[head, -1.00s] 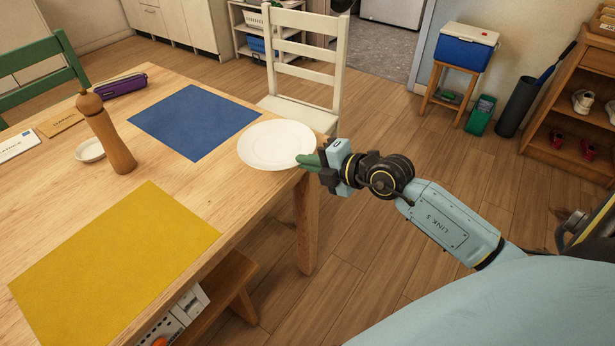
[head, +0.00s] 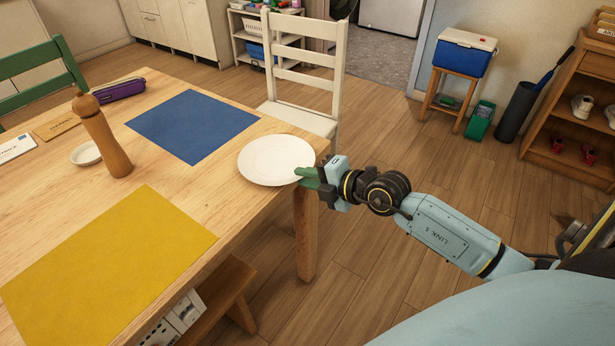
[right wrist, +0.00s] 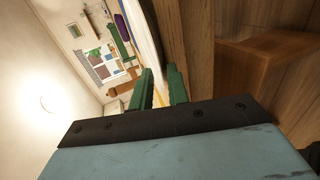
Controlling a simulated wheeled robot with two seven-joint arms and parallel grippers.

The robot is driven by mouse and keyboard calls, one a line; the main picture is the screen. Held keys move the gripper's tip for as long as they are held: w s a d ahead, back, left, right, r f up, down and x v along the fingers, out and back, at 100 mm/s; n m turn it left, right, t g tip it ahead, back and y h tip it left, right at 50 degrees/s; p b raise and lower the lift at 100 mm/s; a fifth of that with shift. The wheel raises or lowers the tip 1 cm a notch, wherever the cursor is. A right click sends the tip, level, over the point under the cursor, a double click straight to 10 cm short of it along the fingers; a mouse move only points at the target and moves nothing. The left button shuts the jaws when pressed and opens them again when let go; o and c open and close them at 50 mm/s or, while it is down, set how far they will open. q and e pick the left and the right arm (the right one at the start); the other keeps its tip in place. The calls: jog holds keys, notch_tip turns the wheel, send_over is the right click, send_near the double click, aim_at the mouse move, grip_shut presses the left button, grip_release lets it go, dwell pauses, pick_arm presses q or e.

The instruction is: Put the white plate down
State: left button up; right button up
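The white plate (head: 276,160) lies flat at the near right corner of the wooden table (head: 215,190), and it appears to rest on the tabletop. My right gripper (head: 305,178) is at the plate's right rim, by the table edge. Its two green fingers stand apart, with a visible gap in the head view. In the right wrist view the fingers (right wrist: 161,88) also show a gap, with a white strip of the plate (right wrist: 153,35) beyond them. Whether the rim still reaches between the fingers is hard to tell. My left gripper is not in view.
A blue placemat (head: 193,125) lies behind left of the plate, and a yellow placemat (head: 110,262) lies in front. A pepper mill (head: 103,135) and small dish (head: 86,153) stand further left. A white chair (head: 305,75) is behind the plate.

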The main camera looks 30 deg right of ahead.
jog(key=shift+o, duration=0.7)
jog(key=shift+s+r, duration=0.1)
